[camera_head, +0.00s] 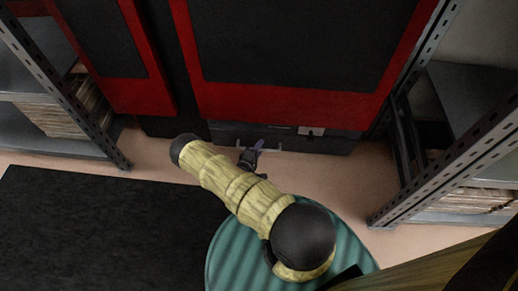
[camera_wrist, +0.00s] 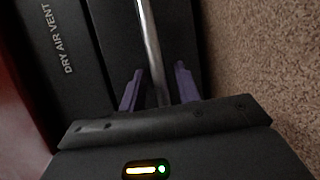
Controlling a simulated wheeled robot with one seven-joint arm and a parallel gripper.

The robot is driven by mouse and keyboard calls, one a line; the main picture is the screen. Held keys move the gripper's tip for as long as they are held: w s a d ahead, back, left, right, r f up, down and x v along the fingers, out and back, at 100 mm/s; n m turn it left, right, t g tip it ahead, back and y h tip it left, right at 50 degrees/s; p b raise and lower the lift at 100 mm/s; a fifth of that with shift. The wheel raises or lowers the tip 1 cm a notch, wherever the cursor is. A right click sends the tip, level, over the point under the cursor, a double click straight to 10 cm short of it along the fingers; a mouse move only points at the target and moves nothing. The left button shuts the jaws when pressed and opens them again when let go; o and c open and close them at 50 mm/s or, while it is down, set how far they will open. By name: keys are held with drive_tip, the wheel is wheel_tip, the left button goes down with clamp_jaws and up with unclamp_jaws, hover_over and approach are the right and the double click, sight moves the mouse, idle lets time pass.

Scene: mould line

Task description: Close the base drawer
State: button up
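The base drawer (camera_head: 325,144) is a low dark front at floor level under a red and black cabinet. A grey strip with a pale label shows above its front; I cannot tell how far it stands out. A light bar handle (camera_head: 291,149) runs across it. My gripper (camera_head: 256,148) is at the left part of this front, pointing at the handle. In the wrist view, my gripper (camera_wrist: 158,84) has its two purple fingers apart, with the shiny metal handle bar (camera_wrist: 150,45) running between them. Gaps show on both sides of the bar.
The red and black cabinet (camera_head: 300,107) rises above the drawer. Metal shelf racks stand at left (camera_head: 60,85) and right (camera_head: 440,165). A black mat (camera_head: 90,230) lies at lower left. Bare floor (camera_head: 150,155) lies before the cabinet. A dark panel (camera_wrist: 75,70) reads "DRY AIR VENT".

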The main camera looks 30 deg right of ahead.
drive_tip(key=p+v, duration=0.6)
drive_tip(key=v, duration=1.1)
drive_tip(key=shift+a, duration=0.15)
drive_tip(key=shift+s, duration=0.1)
